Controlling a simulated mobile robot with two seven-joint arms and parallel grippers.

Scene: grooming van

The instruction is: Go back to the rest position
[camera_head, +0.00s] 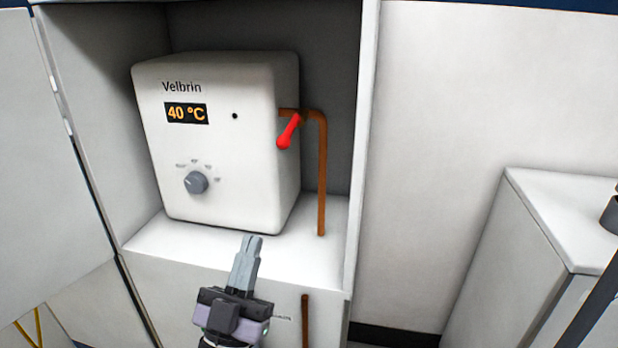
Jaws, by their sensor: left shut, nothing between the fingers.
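My left gripper (252,242) points up and away at the lower middle of the view. Its fingers are shut together with nothing between them. The fingertips show in front of the bottom front edge of a white heater box (215,140) marked "Velbrin"; I cannot tell the exact gap. The box's display (186,113) reads 40 °C, and a grey knob (196,182) sits below it. A red lever (289,131) on the copper pipe (321,175) at the box's right side slants down to the left. My right gripper is not in view.
The heater stands in an open white cabinet (335,215) with a door (55,170) swung open at the left. A white counter unit (545,220) stands at the right. A bare wall (440,140) lies between them.

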